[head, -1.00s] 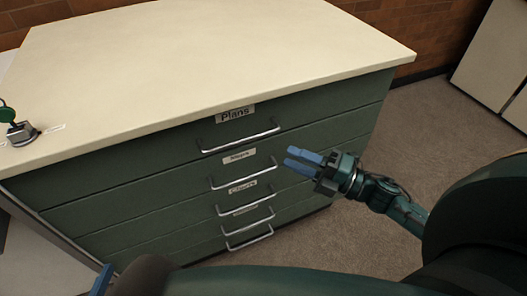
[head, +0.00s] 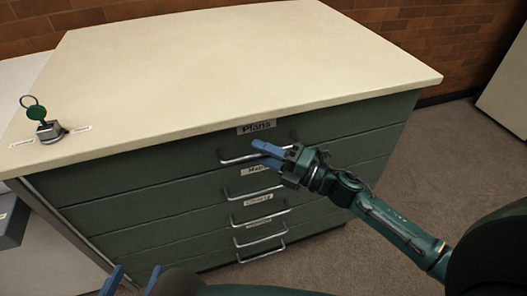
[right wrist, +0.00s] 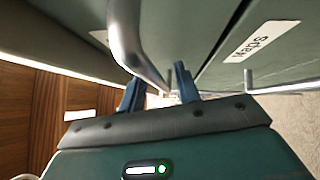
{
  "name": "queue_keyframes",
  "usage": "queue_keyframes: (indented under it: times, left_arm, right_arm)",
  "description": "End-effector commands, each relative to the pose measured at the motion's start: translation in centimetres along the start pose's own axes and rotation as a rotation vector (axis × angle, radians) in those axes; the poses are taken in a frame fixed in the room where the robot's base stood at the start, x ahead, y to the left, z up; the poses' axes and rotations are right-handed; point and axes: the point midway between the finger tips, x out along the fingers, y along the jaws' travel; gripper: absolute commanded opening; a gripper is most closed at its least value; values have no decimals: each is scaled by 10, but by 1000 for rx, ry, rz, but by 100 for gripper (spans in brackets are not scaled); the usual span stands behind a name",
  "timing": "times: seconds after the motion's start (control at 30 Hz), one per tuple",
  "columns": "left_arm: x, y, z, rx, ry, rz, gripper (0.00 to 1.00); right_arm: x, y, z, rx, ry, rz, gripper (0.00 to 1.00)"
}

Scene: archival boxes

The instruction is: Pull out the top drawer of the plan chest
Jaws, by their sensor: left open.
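The plan chest is green with a cream top (head: 230,70). Its top drawer (head: 150,165), labelled "Plans" (head: 257,127), looks shut flush in the head view. My right gripper (head: 264,153) is at the right part of that drawer's metal handle (head: 238,159). In the right wrist view the handle (right wrist: 125,35) runs down toward the space between the blue fingers (right wrist: 158,90), which stand apart. I cannot tell whether they touch the bar. My left gripper (head: 132,279) is open and empty at the bottom left, low in front of the chest.
A lock-like metal piece with a green-tagged key (head: 47,128) stands on the chest's left top edge. Several lower drawers with handles sit below, the second labelled "Maps" (right wrist: 250,42). Carpet (head: 430,150) lies free to the right. A brick wall (head: 420,40) is behind.

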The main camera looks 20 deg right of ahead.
Motion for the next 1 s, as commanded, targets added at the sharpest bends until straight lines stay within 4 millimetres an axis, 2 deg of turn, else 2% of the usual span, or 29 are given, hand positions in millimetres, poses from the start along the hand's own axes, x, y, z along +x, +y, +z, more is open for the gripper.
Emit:
queue_keyframes:
  times: [0.27,0.7,1.0]
  left_arm:
    - [0,0,0,-1,2,-1,58]
    - [-1,0,0,-1,1,-2,58]
    - [-1,-1,0,-2,0,-2,58]
  right_arm:
    - [2,0,0,1,0,0,32]
    - [2,0,0,1,0,0,0]
    - [2,0,0,1,0,0,0]
